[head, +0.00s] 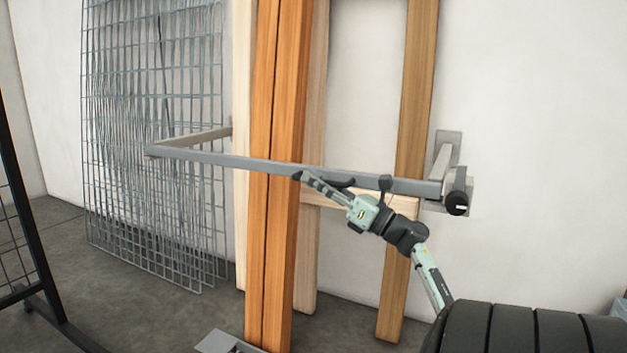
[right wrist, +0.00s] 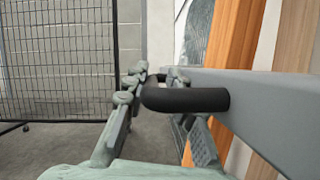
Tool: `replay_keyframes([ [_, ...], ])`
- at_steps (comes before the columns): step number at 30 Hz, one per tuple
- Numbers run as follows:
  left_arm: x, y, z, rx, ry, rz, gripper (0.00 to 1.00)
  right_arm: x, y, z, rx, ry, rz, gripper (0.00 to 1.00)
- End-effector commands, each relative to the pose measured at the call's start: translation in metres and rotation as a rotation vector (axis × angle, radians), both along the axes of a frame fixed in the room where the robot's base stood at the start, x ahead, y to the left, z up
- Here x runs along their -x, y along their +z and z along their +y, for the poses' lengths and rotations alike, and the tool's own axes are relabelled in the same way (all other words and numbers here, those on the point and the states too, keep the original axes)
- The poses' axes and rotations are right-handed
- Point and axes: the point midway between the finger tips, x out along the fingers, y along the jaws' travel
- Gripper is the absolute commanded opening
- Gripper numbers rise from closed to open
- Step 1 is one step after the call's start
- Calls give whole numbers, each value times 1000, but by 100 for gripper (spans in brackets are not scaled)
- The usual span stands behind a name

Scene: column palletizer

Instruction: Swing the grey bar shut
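The grey bar (head: 215,159) runs across the front of the orange wooden columns, from a left corner to the wall bracket (head: 447,155) at right. Its right end meets a grey fitting with a black round end (head: 457,203); I cannot tell whether it is seated there. A black handle (right wrist: 185,99) sticks out from the bar, which fills the right of the right wrist view (right wrist: 275,115). My right gripper (head: 318,184) is at the handle, its fingers (right wrist: 157,80) on either side and close against it. My left gripper is not in view.
Tall orange columns (head: 273,230) and paler boards (head: 408,130) stand against the white wall. Wire mesh panels (head: 150,210) lean at left. A black-framed mesh fence (head: 30,230) stands at the far left. Grey floor between them is clear.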

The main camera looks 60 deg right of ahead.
Motion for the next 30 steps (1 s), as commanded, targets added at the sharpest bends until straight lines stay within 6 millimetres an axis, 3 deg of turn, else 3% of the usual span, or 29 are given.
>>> replay_keyframes([
  [9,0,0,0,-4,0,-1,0,61,-27,-6,-6,-9,4,33],
  [15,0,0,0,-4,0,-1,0,91,-38,-6,-3,-2,3,33],
  [21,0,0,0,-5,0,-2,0,102,-42,-5,-1,1,2,33],
  [30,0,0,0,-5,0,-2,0,102,-42,-5,0,2,2,33],
])
